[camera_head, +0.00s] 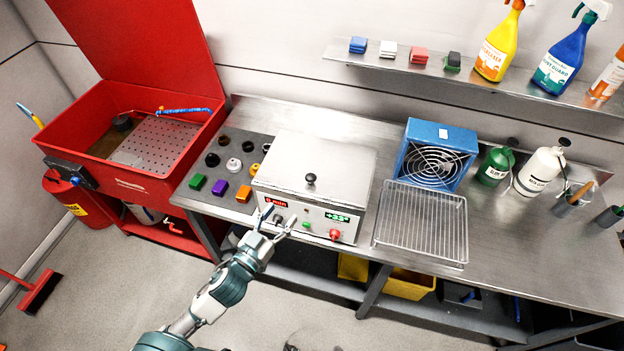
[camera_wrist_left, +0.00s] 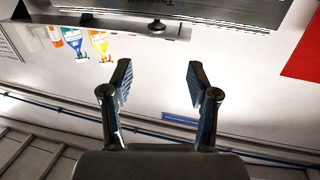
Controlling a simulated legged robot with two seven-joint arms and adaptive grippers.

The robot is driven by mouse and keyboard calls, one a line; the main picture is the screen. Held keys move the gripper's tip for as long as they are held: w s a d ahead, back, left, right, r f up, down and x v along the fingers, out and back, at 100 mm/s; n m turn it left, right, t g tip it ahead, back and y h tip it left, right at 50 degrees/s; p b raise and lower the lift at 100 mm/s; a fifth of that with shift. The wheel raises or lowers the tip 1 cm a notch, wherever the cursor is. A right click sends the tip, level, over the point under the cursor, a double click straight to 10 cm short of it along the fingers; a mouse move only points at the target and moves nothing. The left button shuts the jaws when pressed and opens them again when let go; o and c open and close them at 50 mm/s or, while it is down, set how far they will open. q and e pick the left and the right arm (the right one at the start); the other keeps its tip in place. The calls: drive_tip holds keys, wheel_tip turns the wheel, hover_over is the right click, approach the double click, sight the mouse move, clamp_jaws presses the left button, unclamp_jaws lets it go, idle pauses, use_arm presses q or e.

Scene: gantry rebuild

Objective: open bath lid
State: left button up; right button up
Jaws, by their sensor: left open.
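The bath (camera_head: 300,205) is a white and steel box on the bench, with a red timer display, a green readout and knobs on its front. Its flat steel lid (camera_head: 345,160) lies shut on top, with a black knob (camera_head: 311,179) near the middle. My left gripper (camera_head: 278,215) is open and empty just in front of the bath's front panel, below the lid knob. In the left wrist view the two fingers (camera_wrist_left: 160,85) are spread apart with nothing between them; a dark round knob (camera_wrist_left: 157,26) shows beyond them. My right gripper is not in view.
A wire rack (camera_head: 425,222) and blue fan unit (camera_head: 437,155) stand right of the bath. Coloured blocks and dark knobs lie on a grey mat (camera_head: 232,180) to its left, beside a red wash tank (camera_head: 130,185). A wall shelf (camera_head: 480,80) holds spray bottles.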

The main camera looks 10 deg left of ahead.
sight(307, 181)
use_arm(q)
drive_tip(key=b+x, duration=0.3)
drive_tip(key=x, duration=1.1)
drive_tip(key=shift+d+b, duration=0.15)
drive_tip(key=shift+b, duration=0.15)
drive_tip(key=shift+w+f, duration=0.1)
drive_tip(key=shift+w, duration=0.4)
drive_tip(key=shift+d, duration=0.25)
drive_tip(key=shift+d, duration=0.15)
drive_tip(key=c, duration=0.7)
clamp_jaws()
